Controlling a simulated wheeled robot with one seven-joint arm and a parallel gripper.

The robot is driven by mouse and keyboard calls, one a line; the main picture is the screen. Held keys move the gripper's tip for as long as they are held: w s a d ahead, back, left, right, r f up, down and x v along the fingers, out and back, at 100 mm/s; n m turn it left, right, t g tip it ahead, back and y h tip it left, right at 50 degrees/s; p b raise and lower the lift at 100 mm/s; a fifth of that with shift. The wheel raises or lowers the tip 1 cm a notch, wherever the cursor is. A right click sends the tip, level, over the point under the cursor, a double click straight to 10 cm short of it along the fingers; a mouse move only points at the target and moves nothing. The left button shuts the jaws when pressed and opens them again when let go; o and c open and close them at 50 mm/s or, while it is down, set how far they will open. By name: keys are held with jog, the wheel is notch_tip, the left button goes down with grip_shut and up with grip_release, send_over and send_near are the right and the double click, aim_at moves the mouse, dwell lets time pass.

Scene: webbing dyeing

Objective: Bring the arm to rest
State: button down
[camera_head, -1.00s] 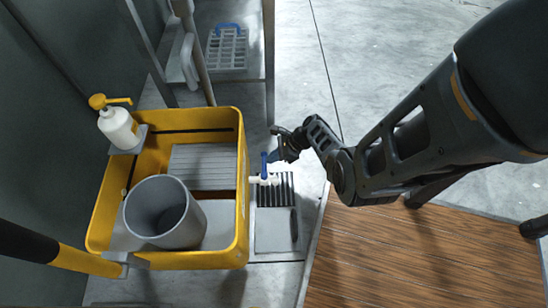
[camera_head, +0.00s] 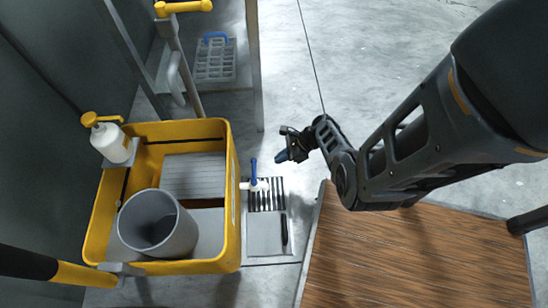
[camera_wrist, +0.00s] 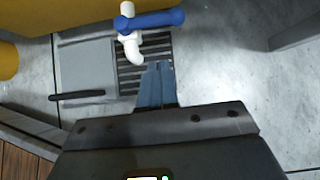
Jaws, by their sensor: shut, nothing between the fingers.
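My gripper (camera_head: 282,157) is shut and empty, held up in the air to the right of the yellow cart. In the head view the tap (camera_head: 254,180) sits at the right side of the cart, left of the gripper.
The yellow cart (camera_head: 232,215) holds a grey bucket (camera_head: 180,245), and a pump bottle (camera_head: 112,145) stands at its left corner. A wooden tabletop (camera_head: 420,255) lies below my arm. A grey rack (camera_head: 215,60) stands at the back. Open concrete floor lies at the upper right.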

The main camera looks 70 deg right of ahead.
jog(key=shift+p+v, duration=1)
jog(key=shift+v, duration=1.75)
jog(key=shift+s+a, duration=0.1)
jog(key=s+a+r+n+g+h, duration=0.25)
jog(key=s+a+n+h, duration=0.35)
jog(key=a+n, duration=0.6)
jog(key=s+a+r+n+t, duration=0.1)
jog(key=a+r+n, duration=0.15)
jog(key=r, duration=0.25)
jog(key=s+a+r+n+t, duration=0.1)
jog(key=a+r+n+t, duration=0.1)
jog(key=r+n, duration=0.25)
jog(key=a+r+n+t+y, duration=0.2)
jog(key=a+r+n+t, duration=0.3)
jog(key=r, duration=1)
jog(key=a+r+n+t+y, duration=0.15)
jog(key=a+r+n, duration=0.55)
jog(key=r, duration=0.8)
notch_tip(320, 180, up, 24)
jog(key=p, duration=2.3)
jog(key=shift+n+t, duration=0.3)
